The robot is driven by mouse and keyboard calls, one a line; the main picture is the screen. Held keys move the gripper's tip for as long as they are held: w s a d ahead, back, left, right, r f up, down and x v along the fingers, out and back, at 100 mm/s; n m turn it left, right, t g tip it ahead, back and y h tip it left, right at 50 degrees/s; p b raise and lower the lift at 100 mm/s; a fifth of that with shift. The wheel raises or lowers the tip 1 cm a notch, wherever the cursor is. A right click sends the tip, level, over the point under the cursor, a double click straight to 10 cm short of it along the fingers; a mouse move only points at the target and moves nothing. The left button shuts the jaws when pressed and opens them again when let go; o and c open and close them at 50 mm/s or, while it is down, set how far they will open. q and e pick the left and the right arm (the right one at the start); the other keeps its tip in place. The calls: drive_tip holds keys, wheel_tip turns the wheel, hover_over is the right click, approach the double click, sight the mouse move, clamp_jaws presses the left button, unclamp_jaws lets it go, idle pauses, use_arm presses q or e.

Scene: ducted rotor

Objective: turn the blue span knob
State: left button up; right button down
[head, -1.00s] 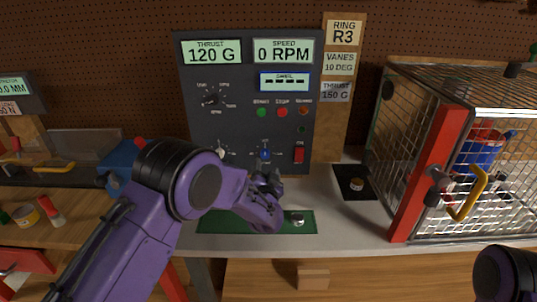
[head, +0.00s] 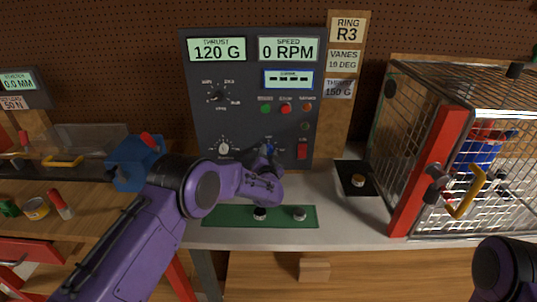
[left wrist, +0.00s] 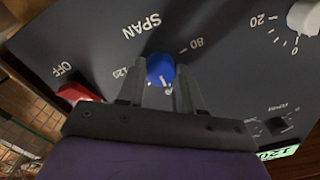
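The blue span knob (head: 268,148) is on the lower part of the dark control panel (head: 205,130), partly hidden by my left gripper (head: 268,158) in the head view. In the left wrist view the blue knob (left wrist: 160,69) sits between the tips of my left gripper (left wrist: 158,88), under the word SPAN. One finger is on each side of it, and I cannot tell whether they touch it. Of my right arm only a dark part shows at the lower right of the head view; its gripper is out of view.
A white knob (head: 224,149) is left of the blue one, and a red switch (head: 302,151) is right of it. A green mat (head: 280,218) with small round parts lies below. A wire cage (head: 500,110) with a red frame stands at the right.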

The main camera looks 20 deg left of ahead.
use_arm(q)
drive_tip(key=n+b, duration=0.4)
drive_tip(key=shift+f+n, duration=0.15)
drive_tip(key=shift+n, duration=0.15)
drive_tip(key=n+b, duration=0.4)
drive_tip(key=n, duration=0.1)
drive_tip(key=shift+a, duration=0.1)
drive_tip(key=n+b, duration=0.4)
drive_tip(key=n, duration=0.1)
drive_tip(key=shift+n, duration=0.4)
drive_tip(key=n+b, duration=0.3)
drive_tip(key=shift+n, duration=0.3)
drive_tip(key=shift+r+n+b, duration=0.2)
drive_tip(key=shift+n+b, duration=0.2)
drive_tip(key=shift+n, duration=0.1)
drive_tip(key=o, duration=1)
drive_tip(key=shift+o, duration=0.2)
